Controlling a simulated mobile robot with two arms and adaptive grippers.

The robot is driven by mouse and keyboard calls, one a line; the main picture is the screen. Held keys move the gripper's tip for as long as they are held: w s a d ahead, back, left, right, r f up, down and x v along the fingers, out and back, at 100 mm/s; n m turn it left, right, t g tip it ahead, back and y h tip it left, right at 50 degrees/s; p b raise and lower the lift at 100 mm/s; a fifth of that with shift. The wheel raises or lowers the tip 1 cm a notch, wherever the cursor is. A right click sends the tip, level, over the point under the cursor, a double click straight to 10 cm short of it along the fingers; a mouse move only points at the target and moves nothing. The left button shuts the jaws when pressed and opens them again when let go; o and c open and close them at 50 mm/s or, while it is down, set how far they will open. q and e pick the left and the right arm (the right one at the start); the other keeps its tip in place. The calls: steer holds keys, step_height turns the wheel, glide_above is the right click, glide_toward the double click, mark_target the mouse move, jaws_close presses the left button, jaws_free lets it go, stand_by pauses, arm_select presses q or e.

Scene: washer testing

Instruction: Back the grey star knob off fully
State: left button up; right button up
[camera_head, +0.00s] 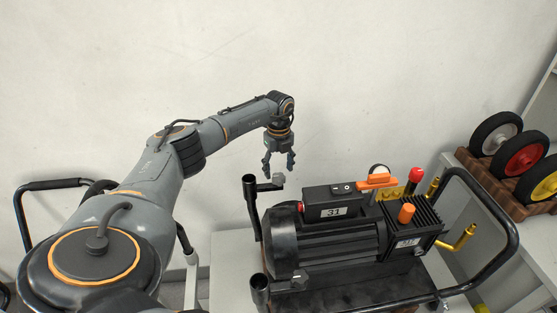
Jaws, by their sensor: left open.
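A small grey knob-like part (278,179) shows beside the top of a black upright post (251,195), at the left end of the black pump. A second grey knob-like part (300,277) shows beside the nearer black post (260,290). Both are too small for me to make out a star shape for sure. My left gripper (278,166) points down with its fingers spread and nothing between them. In the picture its fingertips are just above the farther grey part; I cannot tell the gap in depth. My right gripper is out of view.
The black pump (330,240) carries a label 31, an orange lever (376,181), an orange cap (406,213), a red cap (415,174) and brass pipes (459,240). A black tube handle (512,235) curves round its right end. Coloured wheels (520,158) stand at right. Wall behind is bare.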

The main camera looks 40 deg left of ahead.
mark_target(279, 176)
arm_select(q)
step_height(279, 176, up, 10)
steer(key=shift+f, duration=0.15)
stand_by(0.6)
